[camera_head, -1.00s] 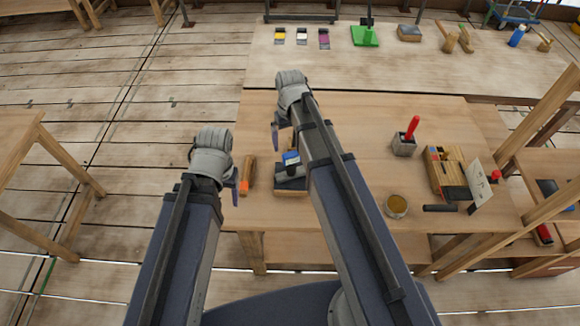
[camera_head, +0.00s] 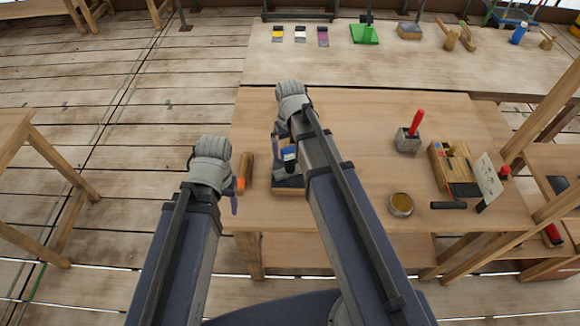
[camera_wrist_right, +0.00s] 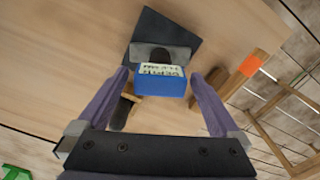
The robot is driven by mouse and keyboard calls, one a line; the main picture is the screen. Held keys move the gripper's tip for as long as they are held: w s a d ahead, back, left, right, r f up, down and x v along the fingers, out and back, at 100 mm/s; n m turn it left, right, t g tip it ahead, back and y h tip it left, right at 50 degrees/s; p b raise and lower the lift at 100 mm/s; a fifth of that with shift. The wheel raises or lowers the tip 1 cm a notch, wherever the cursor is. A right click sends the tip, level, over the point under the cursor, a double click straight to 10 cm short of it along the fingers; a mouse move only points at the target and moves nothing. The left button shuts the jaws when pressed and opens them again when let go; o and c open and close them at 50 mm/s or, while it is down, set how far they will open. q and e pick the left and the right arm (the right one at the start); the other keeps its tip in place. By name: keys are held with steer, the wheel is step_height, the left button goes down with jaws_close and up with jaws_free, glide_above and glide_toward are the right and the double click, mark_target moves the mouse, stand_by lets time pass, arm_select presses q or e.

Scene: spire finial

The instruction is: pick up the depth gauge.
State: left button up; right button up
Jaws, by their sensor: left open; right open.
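The depth gauge, a blue block with a white lettered label (camera_wrist_right: 160,84), sits on a dark base in the right wrist view. Its blue part also shows in the head view (camera_head: 289,154), partly hidden by my right arm. My right gripper (camera_wrist_right: 159,78) is open, with its purple fingers on either side of the blue block and gaps visible on both sides. In the head view my right gripper (camera_head: 277,142) is just above the gauge. My left gripper (camera_head: 237,194) is open and empty, left of the gauge near the table's left edge.
A wooden piece with an orange end (camera_head: 247,170) lies between my left gripper and the gauge. A grey block with a red handle (camera_head: 408,140), a round tin (camera_head: 401,205) and a wooden tool block (camera_head: 447,165) stand to the right. The table's middle is largely clear.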

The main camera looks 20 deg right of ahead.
steer(key=shift+r, duration=0.1)
steer(key=shift+c, duration=0.4)
jaws_close()
stand_by(0.3)
